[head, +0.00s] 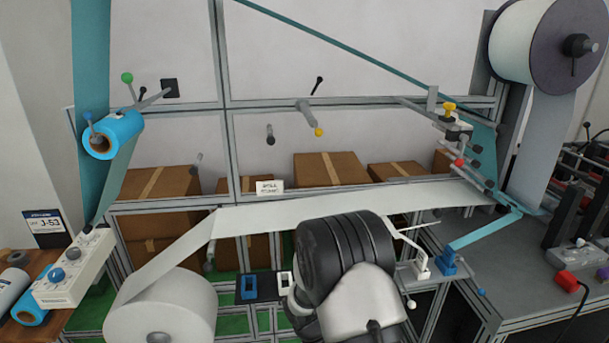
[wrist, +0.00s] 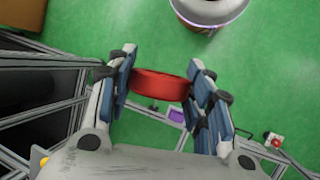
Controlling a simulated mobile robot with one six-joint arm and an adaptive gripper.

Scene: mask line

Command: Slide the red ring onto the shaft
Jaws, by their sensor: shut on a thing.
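My gripper (wrist: 164,80) shows in the wrist view, shut on the red ring (wrist: 160,87) held between its two blue-padded fingers. The ring is seen edge-on, above the green floor. In the head view my dark, ribbed arm covers the lower middle, and the gripper and ring are hidden. A short grey shaft (head: 304,106) with a yellow end sticks out from the frame at the upper middle, with a black lever beside it. It looks bare. I cannot tell whether this is the shaft of the task.
A white web (head: 350,202) runs across the middle from a large white roll (head: 165,300). A blue roll (head: 118,132) sits on a rod at the left. Cardboard boxes (head: 330,168) stand behind the metal frame. A big white reel (head: 525,40) is at upper right.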

